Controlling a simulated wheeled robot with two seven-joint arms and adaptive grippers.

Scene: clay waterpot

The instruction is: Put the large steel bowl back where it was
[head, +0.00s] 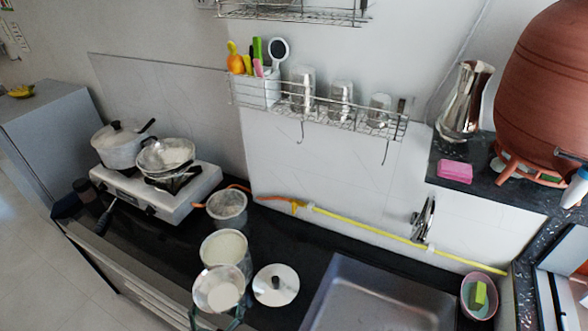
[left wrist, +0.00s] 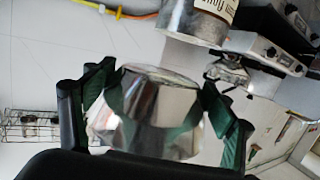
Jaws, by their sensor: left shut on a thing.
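The large steel bowl (head: 207,288), round and shiny with a pale inside, is at the lower middle of the head view. My left gripper (head: 219,315) is at its near side, with green fingers on either side of it. In the left wrist view the fingers of the left gripper (left wrist: 156,108) clasp the steel wall of the bowl (left wrist: 150,120). A steel pot (head: 224,246) with pale contents is just behind the bowl; whether they touch is unclear. Whether the bowl rests on the counter is hidden. My right gripper is not in view.
A smaller steel pot (head: 228,207) stands farther back. A lid with a black knob (head: 276,284) lies right of the bowl. The stove (head: 195,188) carries two pans at left. A sink (head: 375,290) is at right. Dark counter (head: 290,232) is bare behind the lid.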

